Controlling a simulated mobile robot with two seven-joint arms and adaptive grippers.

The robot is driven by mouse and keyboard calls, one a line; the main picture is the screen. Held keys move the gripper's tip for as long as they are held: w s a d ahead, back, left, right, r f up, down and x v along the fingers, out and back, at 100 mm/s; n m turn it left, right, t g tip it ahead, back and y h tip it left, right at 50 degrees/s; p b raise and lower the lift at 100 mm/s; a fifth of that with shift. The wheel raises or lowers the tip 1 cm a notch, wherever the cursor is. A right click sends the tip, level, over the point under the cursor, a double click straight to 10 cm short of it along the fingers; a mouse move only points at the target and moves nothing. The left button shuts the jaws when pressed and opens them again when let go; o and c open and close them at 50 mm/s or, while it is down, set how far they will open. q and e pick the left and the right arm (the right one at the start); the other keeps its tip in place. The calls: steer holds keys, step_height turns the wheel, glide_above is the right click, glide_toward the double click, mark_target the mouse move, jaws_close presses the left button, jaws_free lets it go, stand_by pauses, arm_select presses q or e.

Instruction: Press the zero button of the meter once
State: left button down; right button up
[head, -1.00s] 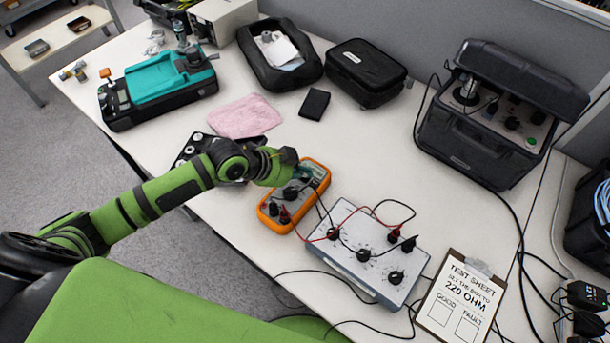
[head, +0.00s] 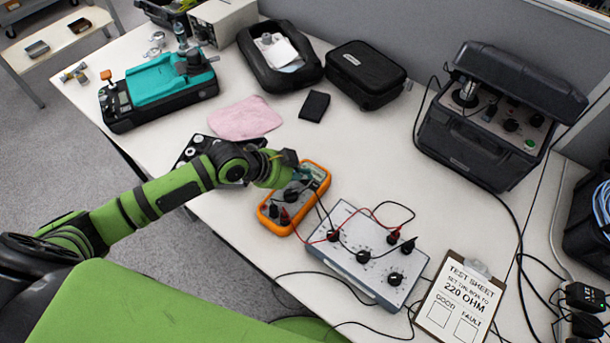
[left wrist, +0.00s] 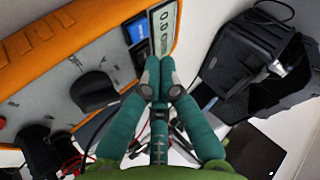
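The orange meter (head: 268,217) lies on the table left of the grey dial box, with leads plugged into its near end. My left gripper (head: 298,162) is over the meter's far end and hides part of its display and buttons. In the left wrist view the meter's orange rim (left wrist: 60,50), a blue button (left wrist: 138,28) and the display (left wrist: 164,28) show. The teal fingers of my left gripper (left wrist: 160,82) are drawn together with nothing between them, tips close to the buttons. I cannot tell whether they touch. My right gripper is in neither view.
The grey dial box (head: 345,255) with red and black leads stands right of the meter.

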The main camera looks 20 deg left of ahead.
arm_select(q)
steer(key=shift+r, duration=0.4)
step_height(320, 180, up, 5)
steer(key=p, duration=0.5)
steer(key=shift+r, duration=0.1)
stand_by(0.7)
